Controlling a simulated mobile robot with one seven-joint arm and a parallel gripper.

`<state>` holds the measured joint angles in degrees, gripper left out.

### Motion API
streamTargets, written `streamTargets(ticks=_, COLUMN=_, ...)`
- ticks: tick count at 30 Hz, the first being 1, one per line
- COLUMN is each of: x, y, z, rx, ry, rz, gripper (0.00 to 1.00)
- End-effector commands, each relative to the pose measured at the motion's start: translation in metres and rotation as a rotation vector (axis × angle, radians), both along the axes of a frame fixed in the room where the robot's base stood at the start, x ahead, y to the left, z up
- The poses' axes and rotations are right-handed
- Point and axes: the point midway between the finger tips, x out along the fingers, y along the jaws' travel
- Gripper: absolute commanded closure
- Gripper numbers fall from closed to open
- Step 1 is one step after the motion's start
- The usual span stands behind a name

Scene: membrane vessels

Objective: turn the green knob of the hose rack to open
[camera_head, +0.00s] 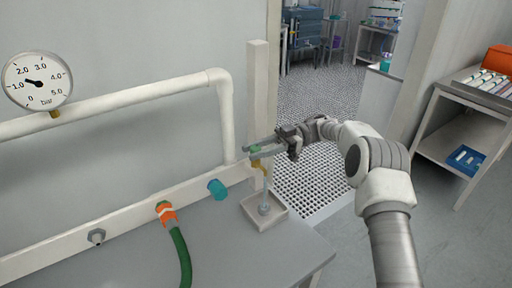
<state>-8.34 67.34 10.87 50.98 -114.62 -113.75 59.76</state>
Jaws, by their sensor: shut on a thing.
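The green knob (256,149) sits on top of a small brass valve (260,163) on the hose rack's white rail (140,207). My gripper (262,146) reaches in from the right, with its two long grey fingers around the knob. It is shut on the knob, and the fingers hide part of it. From this view I cannot tell how far the knob is turned.
A green hose (182,258) hangs from an orange coupling (167,212). A pressure gauge (38,81) is above. A post (258,100) stands behind my gripper. A metal cart (470,125) is at right.

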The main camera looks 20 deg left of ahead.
Motion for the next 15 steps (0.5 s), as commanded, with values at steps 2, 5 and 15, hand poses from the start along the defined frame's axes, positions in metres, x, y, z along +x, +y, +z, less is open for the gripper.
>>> streamTargets(ticks=2, x=-0.0004, y=0.0010, z=0.0023, rx=0.004, ry=0.000, rz=0.016, gripper=1.00)
streamTargets(ticks=5, x=-0.0003, y=0.0011, z=0.0022, rx=0.005, ry=-0.001, rz=0.026, gripper=1.00)
streamTargets(ticks=15, x=-0.0008, y=0.0012, z=0.0028, rx=0.006, ry=0.000, rz=0.034, gripper=1.00)
